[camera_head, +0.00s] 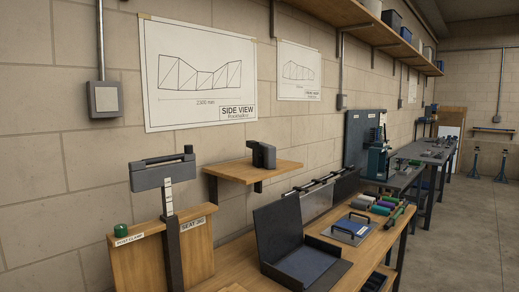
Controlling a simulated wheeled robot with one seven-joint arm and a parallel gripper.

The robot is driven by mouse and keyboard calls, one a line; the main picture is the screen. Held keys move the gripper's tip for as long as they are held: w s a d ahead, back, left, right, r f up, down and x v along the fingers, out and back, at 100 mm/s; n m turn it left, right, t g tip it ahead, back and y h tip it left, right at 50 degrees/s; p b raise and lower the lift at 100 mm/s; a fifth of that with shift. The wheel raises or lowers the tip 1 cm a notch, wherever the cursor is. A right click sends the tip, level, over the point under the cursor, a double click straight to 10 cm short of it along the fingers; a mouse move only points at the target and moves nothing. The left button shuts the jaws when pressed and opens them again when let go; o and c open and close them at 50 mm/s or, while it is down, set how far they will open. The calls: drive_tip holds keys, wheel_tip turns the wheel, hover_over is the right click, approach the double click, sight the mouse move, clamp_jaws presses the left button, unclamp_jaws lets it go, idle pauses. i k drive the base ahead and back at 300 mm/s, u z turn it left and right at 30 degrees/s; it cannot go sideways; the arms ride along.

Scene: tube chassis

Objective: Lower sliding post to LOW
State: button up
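The sliding post (173,245) stands upright at the lower left, in front of a wooden board (133,268) with a "SEAT JIG" label (193,224). A grey block with a dark bar (163,173) sits on top of the post, above the board's top edge. White scale marks (168,196) show on the post just below this block; their lettering is too small to read. A green knob (121,230) sits on the board's left top, above a label that seems to read "POST CLAMP". The post's lower end is cut off by the frame. My gripper is not in view.
A wooden bench (240,250) runs right of the jig, holding an open dark case (300,255) and a blue plate with handles (350,228). A small wall shelf (250,171) with a dark device is close right of the post. Concrete floor (470,230) is clear at right.

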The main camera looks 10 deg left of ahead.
sight(142, 178)
drive_tip(key=z, duration=0.5)
drive_tip(key=k, duration=0.7)
drive_tip(key=z, duration=0.3)
drive_tip(key=i, duration=1.3)
drive_tip(key=u, duration=1.25)
drive_tip(key=i, duration=0.85)
drive_tip(key=u, duration=1)
